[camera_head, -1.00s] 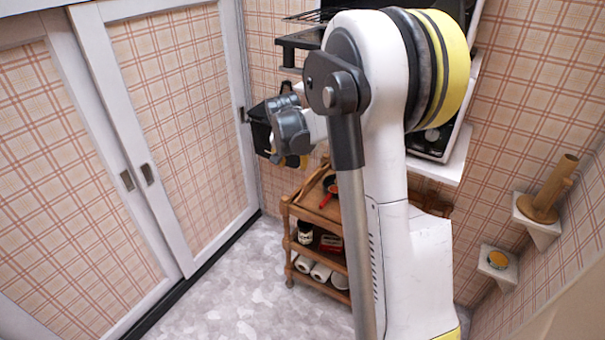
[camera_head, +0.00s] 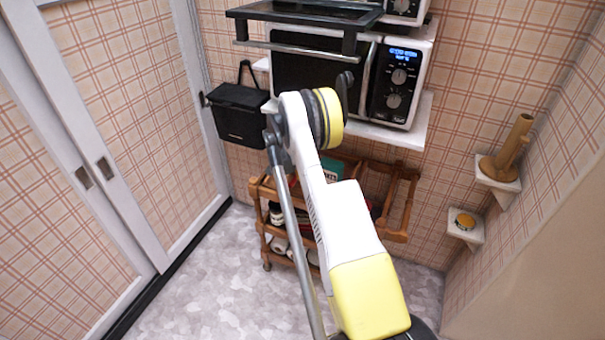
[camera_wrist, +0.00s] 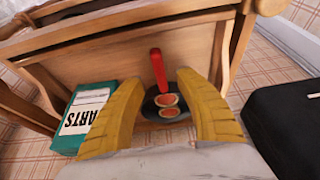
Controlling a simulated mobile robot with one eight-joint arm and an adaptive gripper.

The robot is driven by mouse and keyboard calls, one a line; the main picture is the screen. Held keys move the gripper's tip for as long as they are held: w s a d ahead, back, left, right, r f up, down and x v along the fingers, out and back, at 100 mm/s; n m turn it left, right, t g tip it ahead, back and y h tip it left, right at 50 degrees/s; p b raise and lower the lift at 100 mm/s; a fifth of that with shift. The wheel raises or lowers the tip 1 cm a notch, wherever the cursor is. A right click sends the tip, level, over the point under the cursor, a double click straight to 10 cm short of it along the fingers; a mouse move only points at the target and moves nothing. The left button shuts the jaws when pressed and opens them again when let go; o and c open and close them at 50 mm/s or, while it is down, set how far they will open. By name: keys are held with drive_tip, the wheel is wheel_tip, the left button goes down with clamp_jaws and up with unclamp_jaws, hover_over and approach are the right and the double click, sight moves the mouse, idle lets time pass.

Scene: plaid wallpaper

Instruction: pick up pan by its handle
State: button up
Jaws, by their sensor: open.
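The pan (camera_wrist: 149,108) shows in the wrist view as a dark round shape with a red handle (camera_wrist: 157,68) pointing up the picture. It rests on the brown wooden shelf surface. Two reddish, pale-rimmed slices (camera_wrist: 168,100) show at the pan. My gripper (camera_wrist: 160,80) is open, its two yellow fingers on either side of the pan and the lower handle. Nothing is held between them, and I cannot tell the height of the fingertips above the handle. In the head view my arm hides the gripper and most of the cart top.
The wooden cart (camera_head: 398,236) has raised rails. A teal-and-white book (camera_wrist: 88,118) lies left of the pan, and a black box (camera_wrist: 285,125) is at the right in the wrist view. The microwave (camera_head: 398,80) on a white shelf hangs above the cart. The left floor is clear.

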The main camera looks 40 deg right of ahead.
sight(293, 180)
drive_tip(key=b+x, duration=0.2)
drive_tip(key=x, duration=0.1)
drive_tip(key=b+x, duration=0.1)
drive_tip(key=x, duration=0.1)
drive_tip(key=shift+s+a+f, duration=0.1)
drive_tip(key=shift+a+f, duration=0.1)
drive_tip(key=shift+f, duration=0.05)
drive_tip(key=shift+r, duration=0.15)
clamp_jaws()
